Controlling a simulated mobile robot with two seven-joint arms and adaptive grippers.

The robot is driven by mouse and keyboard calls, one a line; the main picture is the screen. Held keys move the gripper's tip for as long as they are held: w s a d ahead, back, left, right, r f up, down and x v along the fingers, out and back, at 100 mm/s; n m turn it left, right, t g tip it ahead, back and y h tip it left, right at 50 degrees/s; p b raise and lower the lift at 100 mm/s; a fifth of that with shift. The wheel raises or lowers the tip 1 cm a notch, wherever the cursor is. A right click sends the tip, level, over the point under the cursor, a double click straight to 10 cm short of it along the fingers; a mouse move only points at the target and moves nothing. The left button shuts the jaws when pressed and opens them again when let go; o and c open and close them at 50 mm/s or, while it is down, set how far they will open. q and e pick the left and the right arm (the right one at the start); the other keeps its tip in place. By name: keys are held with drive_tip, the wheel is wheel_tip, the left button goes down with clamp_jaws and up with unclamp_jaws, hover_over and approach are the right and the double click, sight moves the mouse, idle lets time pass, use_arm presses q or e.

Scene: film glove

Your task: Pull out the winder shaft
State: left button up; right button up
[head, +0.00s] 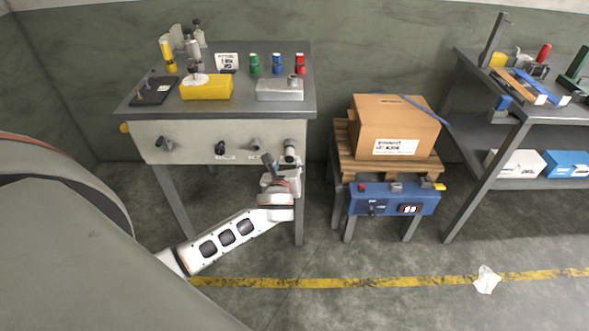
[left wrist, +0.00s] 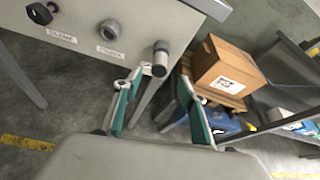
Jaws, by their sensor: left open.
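Several round stubs stick out of the bench's pale front panel (head: 190,137). The rightmost is a grey cylinder (head: 290,147), which also shows in the left wrist view (left wrist: 160,58); I cannot tell for sure that it is the winder shaft. Another grey stub (head: 255,144) and a dark knob (head: 220,148) are to its left, above small white labels too blurred to read. My left gripper (head: 279,166) is open just in front of the panel's right end. In the left wrist view its teal-padded fingers (left wrist: 160,82) spread either side of the cylinder's line, apparently empty. My right gripper is out of view.
The bench top (head: 240,108) carries a yellow block, a grey box and coloured bottles. A cardboard box (head: 395,125) sits on a pallet stand to the right, with a blue control box (head: 393,199) on its front. Shelving stands far right.

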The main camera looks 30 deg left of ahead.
sight(289, 158)
use_arm(q)
drive_tip(key=b+x, duration=0.1)
drive_tip(key=x, duration=0.5)
drive_tip(key=shift+s+f, duration=0.1)
drive_tip(key=shift+f, duration=0.05)
drive_tip(key=shift+w+a+f, duration=0.15)
drive_tip(key=shift+w+a, duration=0.1)
drive_tip(key=shift+w, duration=0.25)
clamp_jaws()
